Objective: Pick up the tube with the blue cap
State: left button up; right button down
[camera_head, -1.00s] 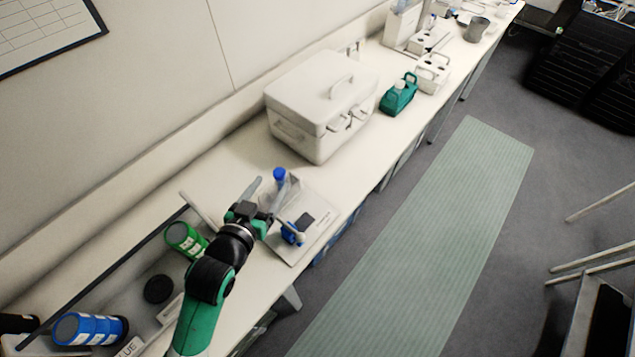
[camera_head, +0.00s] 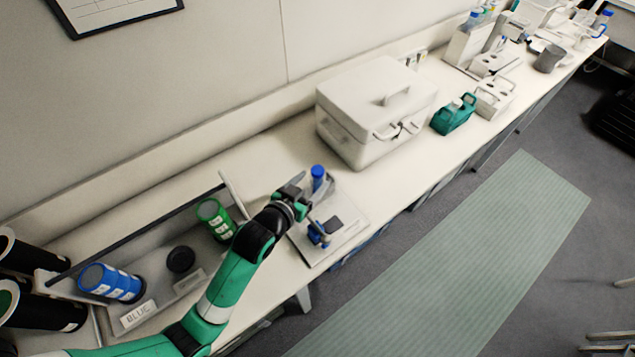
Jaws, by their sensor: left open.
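The blue cap (camera_head: 318,172) of a tube stands up just beyond my left gripper; the tube's lower part is mostly hidden. My left gripper (camera_head: 312,187) is open, with its fingers close to the blue-capped tube. I cannot tell whether they touch it or how far it lies between them. A flat pale device (camera_head: 347,221) with a dark panel and a blue part (camera_head: 319,234) lies beside and below the gripper. My right gripper is not in view.
A tray wall (camera_head: 140,240) backs a blue canister (camera_head: 111,282), a green canister (camera_head: 215,217), a black round lid (camera_head: 180,259) and a "BLUE" label (camera_head: 138,314). Bare bench (camera_head: 255,165) lies behind the gripper.

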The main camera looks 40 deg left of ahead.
aim_at(315, 179)
pick_arm(q)
jog(key=x, duration=0.4)
jog(key=shift+a+f, duration=0.15)
grip_shut()
